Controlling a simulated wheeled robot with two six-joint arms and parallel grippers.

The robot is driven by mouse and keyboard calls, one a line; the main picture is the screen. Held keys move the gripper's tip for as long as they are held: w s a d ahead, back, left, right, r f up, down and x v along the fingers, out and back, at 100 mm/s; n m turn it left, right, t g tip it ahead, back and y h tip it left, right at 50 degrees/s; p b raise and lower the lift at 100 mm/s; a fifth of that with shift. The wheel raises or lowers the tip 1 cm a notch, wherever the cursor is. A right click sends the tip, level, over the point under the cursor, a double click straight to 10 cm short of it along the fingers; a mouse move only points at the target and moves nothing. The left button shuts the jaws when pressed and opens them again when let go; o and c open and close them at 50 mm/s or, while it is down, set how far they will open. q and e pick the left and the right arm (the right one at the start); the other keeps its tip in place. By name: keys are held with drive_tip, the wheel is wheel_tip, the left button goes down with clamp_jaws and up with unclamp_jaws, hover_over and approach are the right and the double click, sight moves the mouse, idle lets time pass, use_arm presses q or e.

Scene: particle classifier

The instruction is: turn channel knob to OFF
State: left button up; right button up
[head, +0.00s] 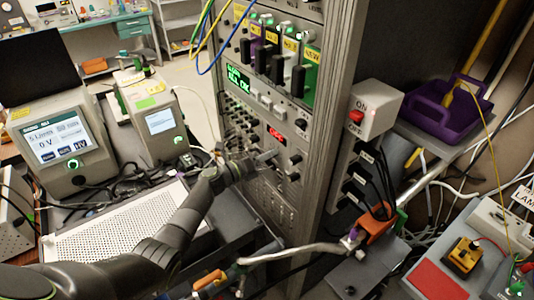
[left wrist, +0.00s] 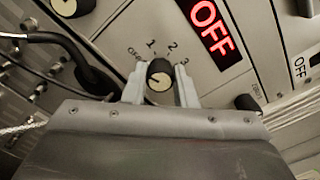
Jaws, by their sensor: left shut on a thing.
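The channel knob (left wrist: 159,75) is a small dark knob with a cream cap. In the left wrist view it sits between the two fingers of my left gripper (left wrist: 160,88), which is shut on it. Printed marks OFF, 1, 2 and 3 arc around the knob, with OFF partly hidden by a finger. I cannot clearly tell which mark the knob points to. A red lit OFF display (left wrist: 209,28) is just above right of it. In the head view my left gripper (head: 262,160) reaches the rack panel below the red display (head: 276,135).
Other knobs (head: 294,158) sit close to the right of the gripper. A black cable (left wrist: 65,45) runs close left of the fingers. A perforated white box (head: 125,225) lies under my left arm. An ON/OFF switch box (head: 370,110) is on the rack's side.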

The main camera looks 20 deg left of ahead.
use_arm(q)
drive_tip(key=shift+s+f+n, duration=0.1)
drive_tip(key=shift+f+n, duration=0.05)
drive_tip(key=shift+n, duration=0.25)
drive_tip(key=o, duration=1)
drive_tip(key=b+v, duration=0.3)
drive_tip(key=v, duration=1.4)
drive_tip(key=shift+a, duration=0.2)
drive_tip(key=shift+s, duration=0.1)
